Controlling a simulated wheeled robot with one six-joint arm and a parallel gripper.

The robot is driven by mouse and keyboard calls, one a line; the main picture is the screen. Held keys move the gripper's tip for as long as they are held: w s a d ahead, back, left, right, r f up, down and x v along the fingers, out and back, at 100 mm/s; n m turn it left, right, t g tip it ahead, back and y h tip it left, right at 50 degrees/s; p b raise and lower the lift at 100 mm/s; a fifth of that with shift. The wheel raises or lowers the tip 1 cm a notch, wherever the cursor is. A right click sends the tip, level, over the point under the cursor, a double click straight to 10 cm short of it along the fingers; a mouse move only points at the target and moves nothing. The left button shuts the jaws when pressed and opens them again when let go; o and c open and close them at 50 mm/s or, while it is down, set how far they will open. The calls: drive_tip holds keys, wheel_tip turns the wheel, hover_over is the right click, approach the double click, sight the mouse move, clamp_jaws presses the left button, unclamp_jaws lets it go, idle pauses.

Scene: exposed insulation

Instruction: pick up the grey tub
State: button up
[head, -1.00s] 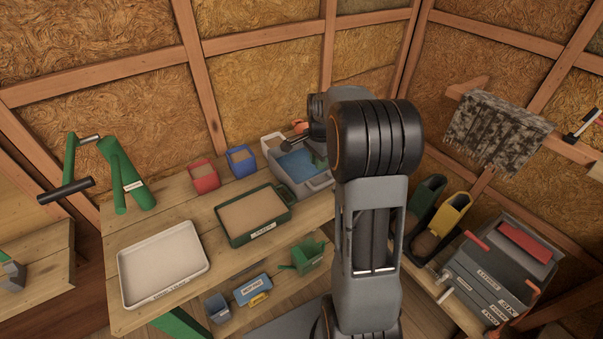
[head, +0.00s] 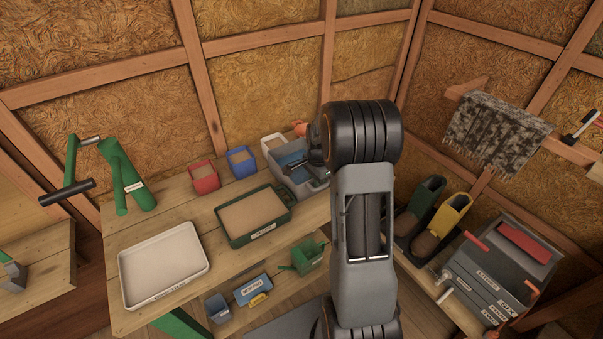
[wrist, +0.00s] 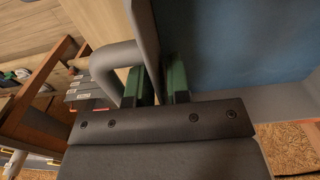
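The grey tub (head: 297,184) stands at the far right end of the wooden bench, with a blue inside. In the wrist view its wall (wrist: 147,40) runs between my gripper's two green fingers, with the blue inside (wrist: 235,45) to the right and a grey handle loop (wrist: 112,58) to the left. My gripper (wrist: 161,80) is shut on this wall, the fingers close together on both sides of it. In the head view my arm hides the tub's right part and most of the gripper.
A white container (head: 272,143) stands close behind the tub, with an orange thing (head: 300,128) nearby. Blue (head: 241,162) and red (head: 204,178) bins and a green tray (head: 253,232) stand to its left. A white tray (head: 163,290) is at the bench's near end.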

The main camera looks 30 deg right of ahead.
clamp_jaws()
idle(1.3)
drive_tip(key=shift+w+r, duration=0.1)
drive_tip(key=shift+r, duration=0.05)
